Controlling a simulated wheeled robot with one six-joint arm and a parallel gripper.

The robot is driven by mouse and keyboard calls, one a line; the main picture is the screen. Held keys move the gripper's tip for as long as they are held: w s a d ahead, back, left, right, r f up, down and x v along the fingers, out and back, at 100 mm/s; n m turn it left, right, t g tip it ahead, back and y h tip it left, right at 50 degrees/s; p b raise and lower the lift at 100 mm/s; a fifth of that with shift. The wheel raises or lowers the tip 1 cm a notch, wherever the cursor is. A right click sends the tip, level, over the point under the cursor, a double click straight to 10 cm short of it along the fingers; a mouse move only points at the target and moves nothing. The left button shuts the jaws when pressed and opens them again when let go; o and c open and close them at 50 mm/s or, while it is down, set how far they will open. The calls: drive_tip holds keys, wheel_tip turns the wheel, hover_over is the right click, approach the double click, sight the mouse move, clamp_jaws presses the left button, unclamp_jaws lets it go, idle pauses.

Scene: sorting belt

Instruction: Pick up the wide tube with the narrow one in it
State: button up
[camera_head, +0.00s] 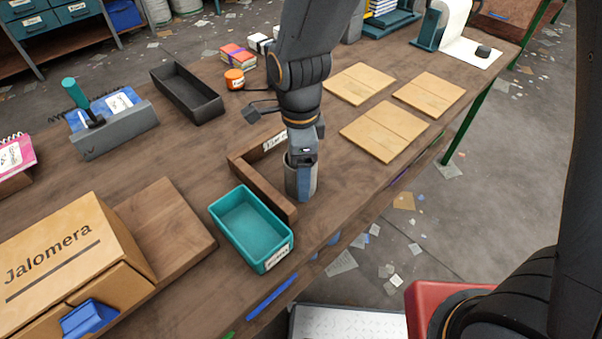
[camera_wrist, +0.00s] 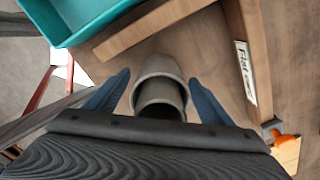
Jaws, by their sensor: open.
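The wide tube (camera_wrist: 158,66) is grey and stands upright on the table by the wooden corner piece. The narrow tube (camera_wrist: 160,94) shows inside its mouth, also grey. In the head view the wide tube (camera_head: 291,181) is partly hidden behind my gripper (camera_head: 304,194). In the wrist view my gripper (camera_wrist: 159,78) is open, with one blue finger on each side of the wide tube. Gaps show between the fingers and the tube in that view. My gripper's body hides the near part of the tubes.
A wooden L-shaped corner piece (camera_head: 268,187) with a label borders the tube. A teal tray (camera_head: 225,231) stands close to its left. The table's front edge is near on the right. Wooden boards (camera_head: 384,131) lie further back; a black tray (camera_head: 188,93) stands back left.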

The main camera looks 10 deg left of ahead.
drive_tip(key=shift+f, duration=0.2)
drive_tip(key=c, duration=1.1)
drive_tip(key=shift+r, duration=0.1)
